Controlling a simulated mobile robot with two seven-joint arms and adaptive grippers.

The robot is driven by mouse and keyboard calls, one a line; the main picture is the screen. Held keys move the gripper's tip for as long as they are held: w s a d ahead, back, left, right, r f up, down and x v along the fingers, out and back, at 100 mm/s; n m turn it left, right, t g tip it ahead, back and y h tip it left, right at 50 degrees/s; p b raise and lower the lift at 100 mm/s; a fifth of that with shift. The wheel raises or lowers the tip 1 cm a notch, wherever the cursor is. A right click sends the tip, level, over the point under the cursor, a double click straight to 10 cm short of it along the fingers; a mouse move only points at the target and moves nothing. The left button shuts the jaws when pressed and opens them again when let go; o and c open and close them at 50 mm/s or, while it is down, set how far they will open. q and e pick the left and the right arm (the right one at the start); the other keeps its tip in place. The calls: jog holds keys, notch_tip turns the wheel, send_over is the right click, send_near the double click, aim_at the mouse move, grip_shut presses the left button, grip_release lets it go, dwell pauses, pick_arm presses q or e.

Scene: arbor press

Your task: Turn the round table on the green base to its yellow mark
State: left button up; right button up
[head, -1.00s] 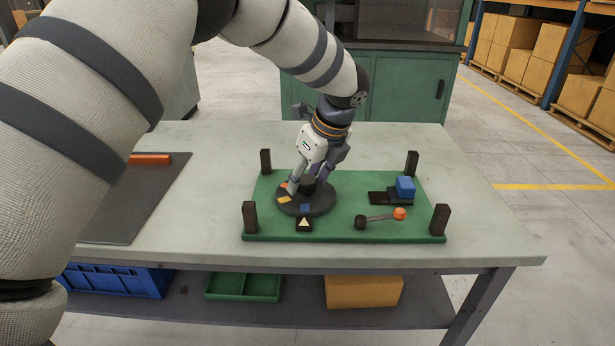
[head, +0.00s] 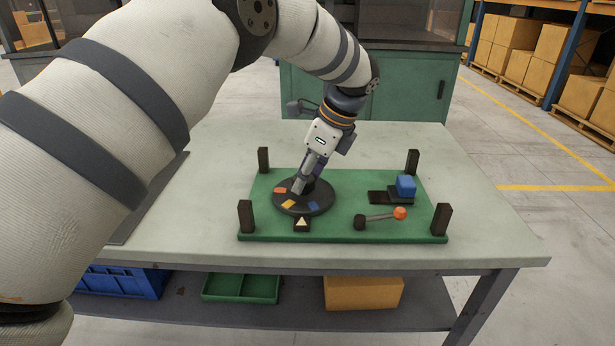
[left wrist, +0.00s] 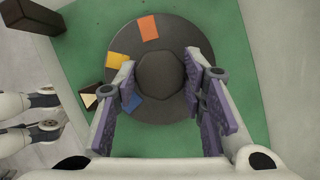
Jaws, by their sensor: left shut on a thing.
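The round dark table (head: 328,198) sits on the green base (head: 345,228) and carries an orange mark (head: 280,190), a yellow mark (head: 288,204) and a blue mark (head: 313,206). A white triangular pointer (head: 302,222) stands on a dark block at the table's front edge. It lies between the yellow and blue marks. In the left wrist view the pointer (left wrist: 89,100) also lies between yellow (left wrist: 116,60) and blue (left wrist: 131,103). My left gripper (head: 304,187) is shut on the dark centre knob (left wrist: 161,74), one finger on each side. My right gripper is out of view.
On the base's right are a blue block (head: 406,186) on a dark slide and a lever with an orange knob (head: 400,213). Dark posts (head: 441,219) stand at the base's corners. The bench top (head: 480,205) right of the base is clear.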

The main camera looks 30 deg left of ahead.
pick_arm(q)
jog(key=n, duration=0.1)
jog(key=n+g+b, duration=0.1)
jog(key=n, duration=0.2)
jog(key=shift+w+f+g+h+b, duration=0.15)
jog(key=shift+f+g+h+b, duration=0.15)
jog(key=shift+g+h+b, duration=0.1)
jog(key=shift+a+r+n+g+h+b, duration=0.1)
jog(key=shift+n+g+h+b, duration=0.4)
jog(key=shift+n, duration=0.8)
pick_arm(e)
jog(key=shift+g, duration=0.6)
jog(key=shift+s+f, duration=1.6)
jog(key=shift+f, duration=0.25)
pick_arm(q)
jog(key=o, duration=1.1)
jog(key=shift+r, duration=0.1)
